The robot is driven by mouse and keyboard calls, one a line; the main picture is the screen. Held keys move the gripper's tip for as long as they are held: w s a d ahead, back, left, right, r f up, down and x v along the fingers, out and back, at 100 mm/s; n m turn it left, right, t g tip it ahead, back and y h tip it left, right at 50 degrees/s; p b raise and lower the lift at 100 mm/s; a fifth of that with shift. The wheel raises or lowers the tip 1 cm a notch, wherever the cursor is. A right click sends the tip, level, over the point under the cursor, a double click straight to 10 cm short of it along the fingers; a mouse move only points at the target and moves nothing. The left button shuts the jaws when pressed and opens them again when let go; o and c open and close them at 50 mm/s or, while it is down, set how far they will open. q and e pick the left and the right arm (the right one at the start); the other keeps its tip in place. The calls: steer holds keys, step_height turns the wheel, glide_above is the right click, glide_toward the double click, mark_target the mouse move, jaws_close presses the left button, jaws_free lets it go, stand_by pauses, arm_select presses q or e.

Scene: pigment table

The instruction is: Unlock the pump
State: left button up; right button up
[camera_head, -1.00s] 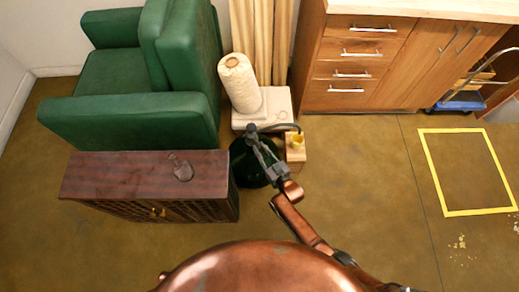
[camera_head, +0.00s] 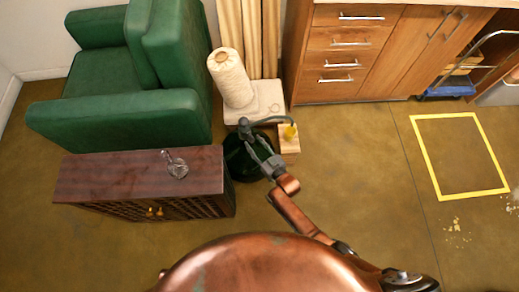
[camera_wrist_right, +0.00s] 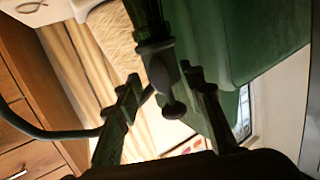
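The pump (camera_head: 243,127) is a dark fitting on top of a dark round vessel (camera_head: 237,162) on the floor. Its thin spout curves right toward a yellow cup (camera_head: 290,132). My right gripper (camera_head: 260,150) reaches the pump head from the lower right. In the right wrist view the pump's neck and round knob (camera_wrist_right: 175,109) show between the two spread fingers (camera_wrist_right: 160,75). The fingers stand apart with gaps on both sides, and I see no clear grip. Part of the vessel is hidden behind my gripper and wrist. My left gripper is not in view.
A dark wooden cabinet (camera_head: 110,175) with a small glass item (camera_head: 177,166) stands left of the vessel. A green armchair (camera_head: 120,120) is behind it. Wooden drawers (camera_head: 345,50) are at the back.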

steer(key=v, duration=1.1)
steer(key=shift+s+d, duration=0.25)
